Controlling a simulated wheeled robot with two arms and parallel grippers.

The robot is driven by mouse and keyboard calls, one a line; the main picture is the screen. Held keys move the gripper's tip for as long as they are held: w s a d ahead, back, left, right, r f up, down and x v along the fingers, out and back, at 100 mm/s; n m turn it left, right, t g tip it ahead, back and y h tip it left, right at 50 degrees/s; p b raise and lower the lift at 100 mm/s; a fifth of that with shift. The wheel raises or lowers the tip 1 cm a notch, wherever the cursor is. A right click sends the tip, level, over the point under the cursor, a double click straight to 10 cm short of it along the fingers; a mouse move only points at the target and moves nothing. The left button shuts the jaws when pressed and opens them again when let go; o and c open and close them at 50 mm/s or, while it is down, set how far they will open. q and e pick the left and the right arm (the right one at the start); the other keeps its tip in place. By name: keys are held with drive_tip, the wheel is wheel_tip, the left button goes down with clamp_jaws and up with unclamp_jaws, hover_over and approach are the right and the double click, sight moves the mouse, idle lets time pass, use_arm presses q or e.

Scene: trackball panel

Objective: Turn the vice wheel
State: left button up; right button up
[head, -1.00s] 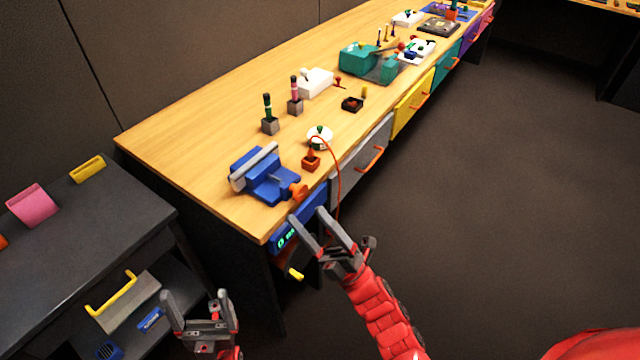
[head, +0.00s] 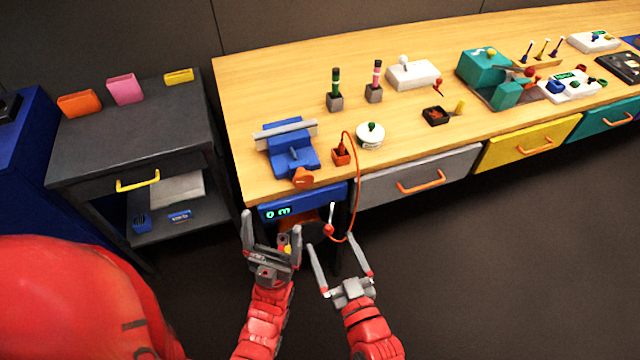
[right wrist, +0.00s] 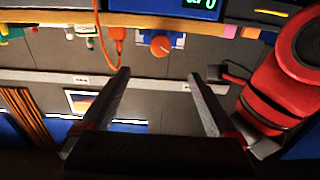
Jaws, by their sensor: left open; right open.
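The blue vice (head: 288,147) with grey jaws sits at the near left corner of the wooden bench in the head view. Its orange wheel (head: 303,177) faces the bench's front edge. In the right wrist view the wheel (right wrist: 160,46) shows small and beyond the fingers, with part of the blue vice around it. My left gripper (head: 273,222) is open and empty, in front of and below the blue display panel. My right gripper (head: 333,246) is open and empty, lower and to the right, apart from the vice.
An orange holder (head: 341,156) with a hanging orange cable (head: 356,205) stands right of the vice, beside a white round object (head: 370,135). The blue display panel (head: 300,203) lies under the bench edge. A grey drawer (head: 420,178) is to its right. Open floor lies in front.

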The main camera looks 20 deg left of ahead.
sight(304, 183)
drive_tip(key=p+x, duration=0.2)
drive_tip(key=x, duration=1.5)
drive_tip(key=shift+w+a+r, duration=0.1)
drive_tip(key=shift+a, duration=0.1)
drive_tip(key=c, duration=1.4)
drive_tip(key=shift+f+m+b, duration=0.25)
drive_tip(key=shift+m+b, duration=0.25)
drive_tip(key=shift+m, duration=0.1)
drive_tip(key=shift+m+b, duration=0.6)
drive_tip(key=m+b, duration=0.2)
drive_tip(key=shift+m, duration=0.3)
drive_tip(key=shift+r+m, duration=0.15)
drive_tip(key=shift+m, duration=0.65)
drive_tip(key=shift+b, duration=0.3)
